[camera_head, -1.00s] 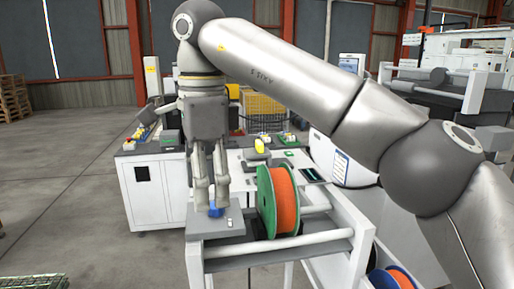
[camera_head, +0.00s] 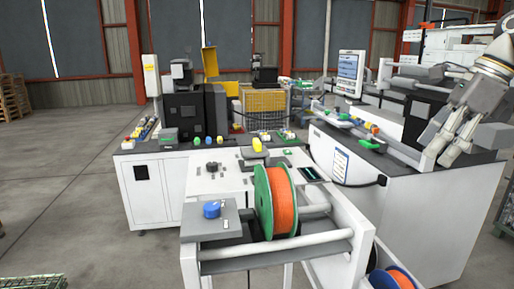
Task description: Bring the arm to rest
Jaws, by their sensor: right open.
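My right gripper (camera_head: 446,150) is at the right edge of the head view, raised in front of the machine there. Its two fingers point down and to the left, apart, with nothing seen between them. Most of my right arm is out of the picture. My left gripper is not in view. A blue round part (camera_head: 212,209) sits on the grey plate (camera_head: 203,228) at the front left of the white stand, well away from my right gripper. An orange spool with green flanges (camera_head: 284,203) stands upright beside the plate.
A white bench (camera_head: 156,192) with small coloured parts stands behind the stand. A large white machine (camera_head: 415,215) with a monitor (camera_head: 351,70) is at the right, close to my right gripper. A yellow crate (camera_head: 264,106) is further back.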

